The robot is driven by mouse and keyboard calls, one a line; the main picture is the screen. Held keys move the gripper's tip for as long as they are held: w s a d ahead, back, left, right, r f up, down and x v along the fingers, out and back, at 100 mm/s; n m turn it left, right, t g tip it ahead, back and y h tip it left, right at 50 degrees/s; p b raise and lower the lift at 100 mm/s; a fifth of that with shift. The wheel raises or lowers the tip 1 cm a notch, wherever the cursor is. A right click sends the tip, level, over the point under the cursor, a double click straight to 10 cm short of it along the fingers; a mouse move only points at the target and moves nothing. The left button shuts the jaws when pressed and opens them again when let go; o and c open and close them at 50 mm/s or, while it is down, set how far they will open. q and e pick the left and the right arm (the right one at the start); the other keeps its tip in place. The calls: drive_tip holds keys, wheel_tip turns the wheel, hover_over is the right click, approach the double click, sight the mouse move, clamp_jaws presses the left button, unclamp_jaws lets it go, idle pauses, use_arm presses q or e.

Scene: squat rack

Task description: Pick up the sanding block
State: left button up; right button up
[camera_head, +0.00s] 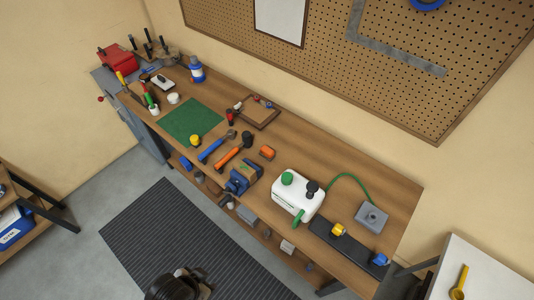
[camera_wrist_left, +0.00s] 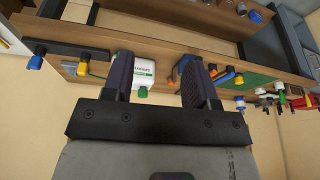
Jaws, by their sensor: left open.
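A small orange block with a darker base, which looks like the sanding block (camera_head: 267,152), lies on the workbench (camera_head: 330,178) behind the blue vise (camera_head: 243,178). My left gripper (camera_head: 194,280) is low in the head view, over the floor mat and well apart from the block. In the left wrist view its two dark fingers (camera_wrist_left: 160,85) are spread with nothing between them. The block is not clear in that view. My right gripper is not in view.
An orange-handled hammer (camera_head: 232,153) lies left of the block. A wooden tray (camera_head: 258,112) lies farther back. Bare bench top shows behind the block. A pegboard (camera_head: 330,50) covers the wall.

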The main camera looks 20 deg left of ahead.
use_arm(q)
drive_tip(key=o, duration=0.9)
drive_tip(key=shift+w, duration=0.15)
